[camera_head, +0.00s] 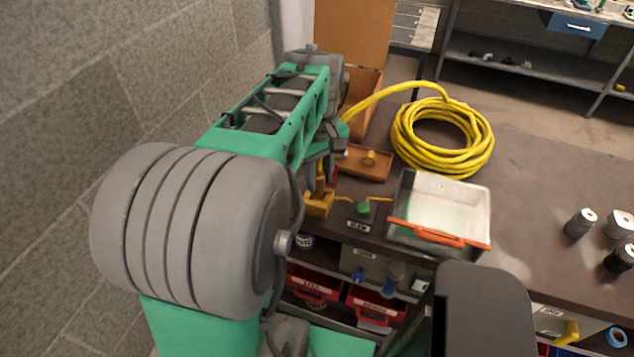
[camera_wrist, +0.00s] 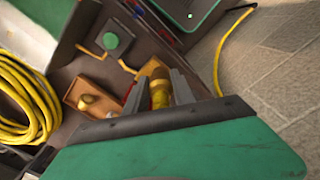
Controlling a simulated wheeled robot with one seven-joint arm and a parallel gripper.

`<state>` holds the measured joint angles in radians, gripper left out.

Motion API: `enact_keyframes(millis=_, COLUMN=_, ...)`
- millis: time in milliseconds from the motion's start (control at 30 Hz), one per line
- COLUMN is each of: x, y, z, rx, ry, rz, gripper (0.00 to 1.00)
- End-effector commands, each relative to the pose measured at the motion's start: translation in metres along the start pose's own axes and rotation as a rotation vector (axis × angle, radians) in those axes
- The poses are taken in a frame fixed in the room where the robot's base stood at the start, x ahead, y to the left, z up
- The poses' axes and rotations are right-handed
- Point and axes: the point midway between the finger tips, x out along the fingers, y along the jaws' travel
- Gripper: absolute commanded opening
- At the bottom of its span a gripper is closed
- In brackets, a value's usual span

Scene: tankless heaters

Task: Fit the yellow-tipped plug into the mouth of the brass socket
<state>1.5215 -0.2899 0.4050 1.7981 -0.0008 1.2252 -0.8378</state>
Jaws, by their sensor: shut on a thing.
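My gripper (camera_wrist: 158,84) is shut on the yellow-tipped plug (camera_wrist: 160,97), which shows as a yellow and brass piece between the two grey fingers in the wrist view. In the head view my gripper (camera_head: 321,176) points down, and the plug is mostly hidden by it. The brass socket (camera_head: 319,204) appears as a yellow-gold block at the table's left front edge, just below my gripper. In the wrist view the socket (camera_wrist: 151,69) lies just beyond the plug. I cannot tell whether the two touch or whether the tip is in the mouth.
A wooden tray (camera_head: 353,166) holding a brass piece lies beside the socket. A green button (camera_head: 363,208) with yellow leads is close by. A white bin (camera_head: 450,198) with an orange handle stands to the right. A yellow hose coil (camera_head: 440,140) lies behind. Red bins (camera_head: 314,284) sit below the tabletop.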

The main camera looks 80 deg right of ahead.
Motion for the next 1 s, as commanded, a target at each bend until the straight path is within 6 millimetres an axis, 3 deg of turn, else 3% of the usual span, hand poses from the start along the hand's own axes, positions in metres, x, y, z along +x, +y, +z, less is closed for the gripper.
enact_keyframes(millis=100, x=0.026, y=0.010, z=-0.016, rx=-0.001, ry=-0.006, rz=-0.006, gripper=0.00)
enact_keyframes(millis=333, x=0.053, y=0.022, z=-0.035, rx=0.000, ry=-0.004, rz=-0.004, gripper=0.00)
enact_keyframes(millis=500, x=0.082, y=0.021, z=-0.033, rx=0.001, ry=-0.006, rz=-0.006, gripper=0.00)
enact_keyframes(millis=700, x=0.089, y=0.018, z=-0.031, rx=0.001, ry=-0.011, rz=-0.012, gripper=0.00)
enact_keyframes(millis=733, x=0.089, y=0.018, z=-0.031, rx=0.001, ry=-0.012, rz=-0.013, gripper=0.32)
enact_keyframes(millis=833, x=0.089, y=0.018, z=-0.031, rx=0.001, ry=-0.011, rz=-0.012, gripper=0.39)
enact_keyframes(millis=1000, x=0.087, y=0.019, z=-0.032, rx=0.001, ry=-0.009, rz=-0.009, gripper=0.39)
